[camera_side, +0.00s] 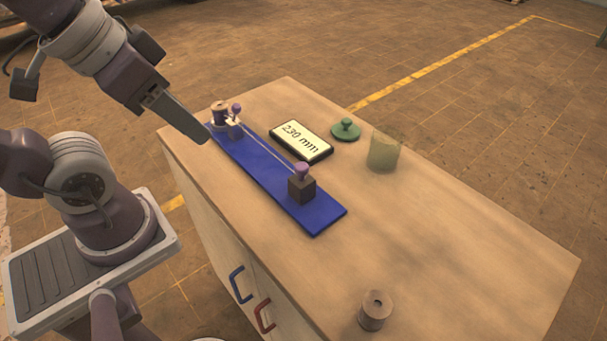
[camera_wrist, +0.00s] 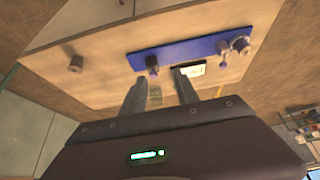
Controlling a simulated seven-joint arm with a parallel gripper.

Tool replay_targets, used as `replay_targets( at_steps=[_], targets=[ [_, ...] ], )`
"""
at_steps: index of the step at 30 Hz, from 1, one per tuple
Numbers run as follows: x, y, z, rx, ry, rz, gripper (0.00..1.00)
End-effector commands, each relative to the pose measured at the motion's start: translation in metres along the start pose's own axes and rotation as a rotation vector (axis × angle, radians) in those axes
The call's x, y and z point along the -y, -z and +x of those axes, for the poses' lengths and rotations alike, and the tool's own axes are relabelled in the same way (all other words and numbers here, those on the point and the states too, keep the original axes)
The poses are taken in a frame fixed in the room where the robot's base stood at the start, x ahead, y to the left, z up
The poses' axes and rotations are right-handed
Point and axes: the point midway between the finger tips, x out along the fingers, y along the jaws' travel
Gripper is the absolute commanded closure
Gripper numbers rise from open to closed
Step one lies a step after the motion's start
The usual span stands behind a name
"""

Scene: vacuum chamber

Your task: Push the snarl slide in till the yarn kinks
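A long blue board (camera_side: 265,174) lies on the wooden cabinet top. A dark block with a purple knob (camera_side: 302,187) stands near its front right end. At its far left end are a spool (camera_side: 219,113) and a small pale block with a purple knob (camera_side: 235,130). A thin pale yarn (camera_side: 268,149) runs between the ends and looks straight. I cannot tell which knobbed block is the snarl slide. My gripper (camera_side: 196,132) is above the board's left end, apart from it. In the wrist view my gripper (camera_wrist: 160,77) has its fingers spread, with nothing held.
A display reading 230 mm (camera_side: 301,141) lies behind the board. A green knobbed lid (camera_side: 345,129) and a translucent yellowish cup (camera_side: 384,150) stand behind it. A wooden spool (camera_side: 375,311) stands at the front edge. The cabinet top's right side is clear.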

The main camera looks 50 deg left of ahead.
Motion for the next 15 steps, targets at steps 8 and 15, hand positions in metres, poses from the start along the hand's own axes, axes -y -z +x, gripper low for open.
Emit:
replay_targets(
  at_steps=[8, 15],
  targets=[
    [0.0, 0.0, 0.0, 0.0, 0.0, 0.0, 0.64],
    [-0.0007, 0.0069, 0.0017, 0.022, -0.001, 0.03, 0.54]
  ],
)
